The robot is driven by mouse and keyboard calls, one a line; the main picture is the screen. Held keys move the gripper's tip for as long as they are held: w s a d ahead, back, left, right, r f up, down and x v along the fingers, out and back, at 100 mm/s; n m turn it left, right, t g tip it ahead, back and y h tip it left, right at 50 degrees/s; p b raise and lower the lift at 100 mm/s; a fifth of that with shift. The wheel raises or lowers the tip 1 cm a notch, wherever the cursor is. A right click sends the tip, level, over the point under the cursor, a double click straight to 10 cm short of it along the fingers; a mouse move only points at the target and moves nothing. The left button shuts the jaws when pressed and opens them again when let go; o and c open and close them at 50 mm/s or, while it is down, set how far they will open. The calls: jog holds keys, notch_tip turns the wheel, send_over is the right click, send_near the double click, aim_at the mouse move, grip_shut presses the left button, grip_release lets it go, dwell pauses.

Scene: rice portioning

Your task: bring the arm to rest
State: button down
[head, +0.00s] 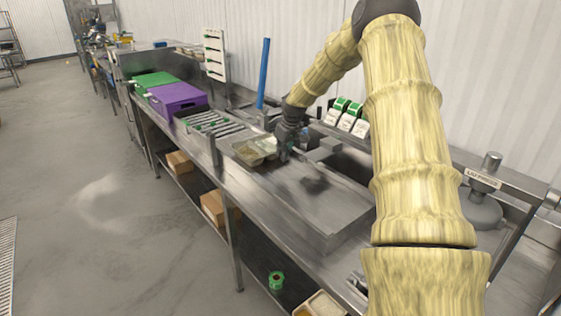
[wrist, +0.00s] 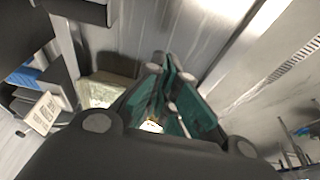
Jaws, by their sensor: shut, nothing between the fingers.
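My gripper (head: 287,151) hangs over the steel worktop, at the end of my yellow-covered arm. It is beside the right side of a shallow tan tray (head: 250,158); I cannot tell whether they touch. In the wrist view my gripper (wrist: 167,62) has its green-sided fingers together, with nothing held between the tips. The tray also shows in the wrist view (wrist: 112,80), left of the fingers, with pale contents.
A roller rack (head: 212,126), a purple crate (head: 178,97) and a green crate (head: 152,80) stand further left. A blue post (head: 264,72) rises behind. Label rolls (head: 346,116) stand along the back. The front worktop (head: 310,205) is clear.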

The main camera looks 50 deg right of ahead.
jog(key=b+v, duration=0.1)
jog(key=v, duration=0.4)
jog(key=shift+s+r, duration=0.1)
jog(key=shift+r, duration=0.15)
